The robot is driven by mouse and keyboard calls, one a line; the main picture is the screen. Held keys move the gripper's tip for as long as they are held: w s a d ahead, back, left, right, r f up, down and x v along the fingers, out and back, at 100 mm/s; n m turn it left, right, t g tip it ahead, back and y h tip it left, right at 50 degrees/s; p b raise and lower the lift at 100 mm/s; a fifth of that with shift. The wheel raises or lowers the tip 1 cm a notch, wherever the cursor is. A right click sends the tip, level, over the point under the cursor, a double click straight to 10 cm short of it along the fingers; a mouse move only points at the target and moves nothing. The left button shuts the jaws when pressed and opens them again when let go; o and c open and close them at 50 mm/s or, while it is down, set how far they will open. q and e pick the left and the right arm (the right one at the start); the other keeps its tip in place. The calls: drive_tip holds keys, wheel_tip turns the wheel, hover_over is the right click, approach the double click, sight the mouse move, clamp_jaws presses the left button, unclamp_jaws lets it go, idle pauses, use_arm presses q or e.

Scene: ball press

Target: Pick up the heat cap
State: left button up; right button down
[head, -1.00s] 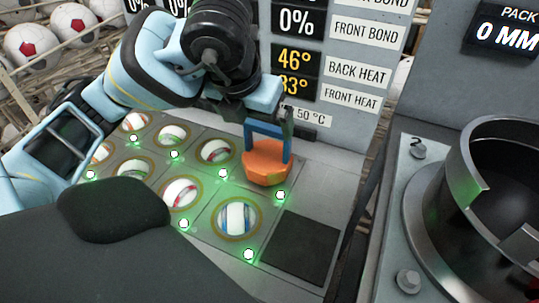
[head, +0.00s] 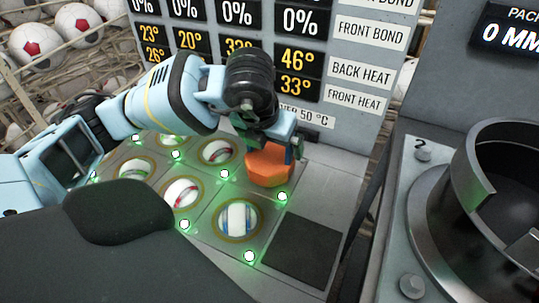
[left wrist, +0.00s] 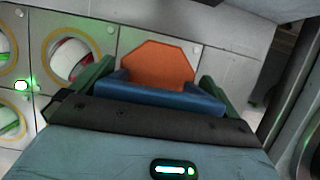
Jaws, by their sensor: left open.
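The heat cap (head: 268,167) is an orange, many-sided block that stands on the grey panel at the back right corner of the ball grid. In the left wrist view its orange top (left wrist: 157,64) and blue handle (left wrist: 160,97) show. My left gripper (head: 278,143) is over the cap, with its fingers down at the handle. In the left wrist view the green fingers of the left gripper (left wrist: 155,82) are apart, one on each side of the handle. Most of the handle is hidden in the head view. My right gripper is not in view.
Several balls sit in round sockets (head: 237,219) with green lights beside them. A dark square plate (head: 300,248) lies in front of the cap. A display board (head: 330,60) rises close behind it. A metal ring (head: 455,215) stands at the right.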

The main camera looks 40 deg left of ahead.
use_arm(q)
drive_tip(key=shift+f, duration=0.15)
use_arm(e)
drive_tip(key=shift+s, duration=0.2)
